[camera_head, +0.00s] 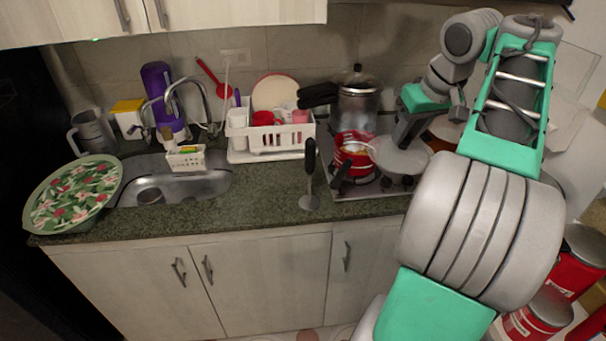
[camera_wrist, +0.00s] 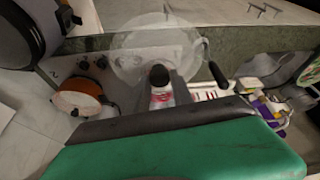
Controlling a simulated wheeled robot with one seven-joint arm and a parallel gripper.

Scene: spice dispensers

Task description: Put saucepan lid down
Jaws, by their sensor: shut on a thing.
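In the wrist view the lid (camera_wrist: 150,42) is a clear round disc with a dark knob (camera_wrist: 158,75). My gripper is shut on the lid at its knob side and holds it over the right part of the stove. A red saucepan (camera_head: 352,152) with a dark handle stands on the stove just left of the lid. The exact finger contact and the gap under the lid are hidden.
A steel pressure cooker (camera_head: 357,103) stands behind the saucepan. A black-handled upright tool (camera_head: 310,160) stands on the counter (camera_head: 265,198) left of the stove. A white dish rack (camera_head: 271,145) is behind it. An orange-brown pan (camera_wrist: 80,100) is nearby. Front counter has bare room.

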